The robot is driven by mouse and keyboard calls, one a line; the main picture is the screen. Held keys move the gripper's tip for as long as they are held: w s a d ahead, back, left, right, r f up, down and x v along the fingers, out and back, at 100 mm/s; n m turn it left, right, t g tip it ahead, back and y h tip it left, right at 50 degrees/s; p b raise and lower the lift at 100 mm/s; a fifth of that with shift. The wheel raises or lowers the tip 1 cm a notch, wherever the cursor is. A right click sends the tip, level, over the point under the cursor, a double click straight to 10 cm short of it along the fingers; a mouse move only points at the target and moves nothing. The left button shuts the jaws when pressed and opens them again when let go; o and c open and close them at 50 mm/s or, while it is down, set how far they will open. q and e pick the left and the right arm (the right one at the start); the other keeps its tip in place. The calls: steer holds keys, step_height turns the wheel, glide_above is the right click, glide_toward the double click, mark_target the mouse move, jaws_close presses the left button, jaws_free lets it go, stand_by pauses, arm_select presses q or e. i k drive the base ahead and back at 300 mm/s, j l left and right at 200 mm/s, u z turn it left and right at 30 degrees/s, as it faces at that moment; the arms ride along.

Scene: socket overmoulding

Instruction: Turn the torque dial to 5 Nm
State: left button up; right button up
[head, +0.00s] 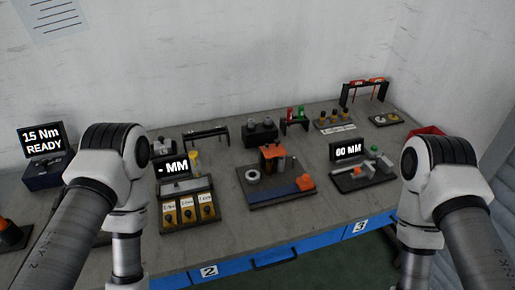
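A small dark screen (43,141) at the far left of the bench reads "15 Nm READY". It stands on a dark blue box (40,176). A dial on this box cannot be made out clearly; my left arm stands close to its right side in the picture. Both my arms rise from the bottom edge and bend back down. Neither gripper shows in the head view.
An orange-and-black object (12,236) sits at the left edge. Blue drawers (230,272) run along the front.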

mark_target(43, 162)
steer(key=u, duration=1.6)
steer(key=i+j+z, duration=0.25)
steer(key=j+z, duration=0.25)
